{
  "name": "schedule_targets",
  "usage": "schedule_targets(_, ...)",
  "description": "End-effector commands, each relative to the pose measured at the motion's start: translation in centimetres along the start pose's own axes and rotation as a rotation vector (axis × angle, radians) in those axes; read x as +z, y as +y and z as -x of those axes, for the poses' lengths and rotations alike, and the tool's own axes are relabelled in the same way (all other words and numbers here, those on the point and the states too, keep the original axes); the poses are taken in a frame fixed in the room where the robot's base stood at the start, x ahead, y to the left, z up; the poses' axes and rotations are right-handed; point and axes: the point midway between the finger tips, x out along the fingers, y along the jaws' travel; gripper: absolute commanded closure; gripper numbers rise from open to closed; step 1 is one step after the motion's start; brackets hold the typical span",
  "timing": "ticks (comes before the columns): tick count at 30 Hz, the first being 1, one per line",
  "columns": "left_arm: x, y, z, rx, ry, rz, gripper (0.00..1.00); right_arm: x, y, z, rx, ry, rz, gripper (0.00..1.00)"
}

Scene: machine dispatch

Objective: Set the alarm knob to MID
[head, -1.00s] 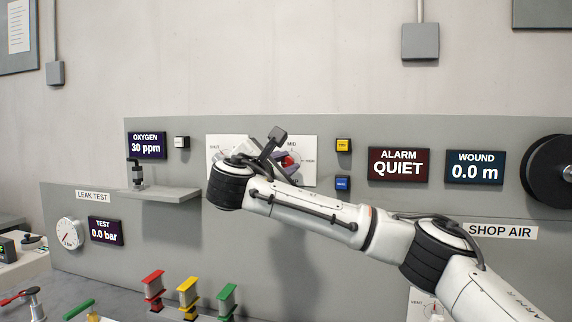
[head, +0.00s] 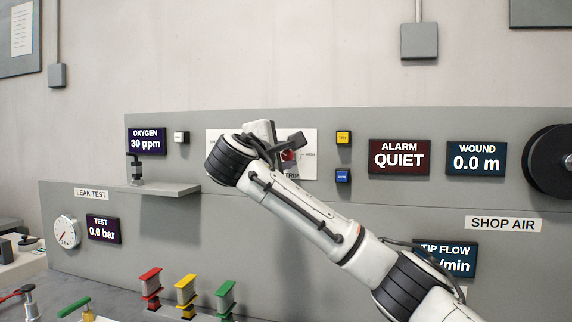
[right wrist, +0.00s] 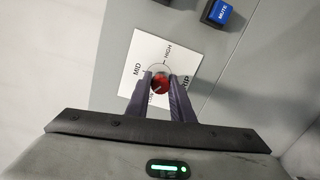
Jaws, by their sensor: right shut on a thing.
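The red alarm knob (right wrist: 160,85) sits on a white plate (right wrist: 148,48) lettered MID, HIGH and TRIP; a lower label is partly covered. In the right wrist view my right gripper (right wrist: 160,80) has its two dark fingers shut on the knob, one on each side. In the head view the right gripper (head: 286,152) is turned at the plate, and the wrist hides much of the plate and most of the knob. The knob's exact pointer direction is hard to tell. The alarm display (head: 399,156) reads QUIET. My left gripper is not in view.
A yellow button (head: 343,137) and a blue MUTE button (head: 343,176) sit just right of the plate. A small shelf (head: 160,190) juts out at lower left. Red, yellow and green handles (head: 186,290) stand below. The wound display (head: 475,158) is farther right.

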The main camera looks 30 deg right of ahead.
Motion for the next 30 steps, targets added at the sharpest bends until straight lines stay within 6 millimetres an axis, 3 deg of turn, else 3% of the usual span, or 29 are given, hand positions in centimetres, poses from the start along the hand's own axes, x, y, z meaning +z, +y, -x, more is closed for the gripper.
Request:
schedule_targets(1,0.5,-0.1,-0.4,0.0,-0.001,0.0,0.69,-0.3,-0.8,0.0,-0.014,0.005,-0.039,1.0)
schedule_targets(15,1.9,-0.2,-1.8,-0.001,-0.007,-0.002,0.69,-0.3,-0.7,0.0,-0.045,0.03,-0.483,1.0)
schedule_targets(30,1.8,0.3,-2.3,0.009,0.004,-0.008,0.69,-0.3,-0.6,0.1,-0.069,0.052,-0.864,1.0)
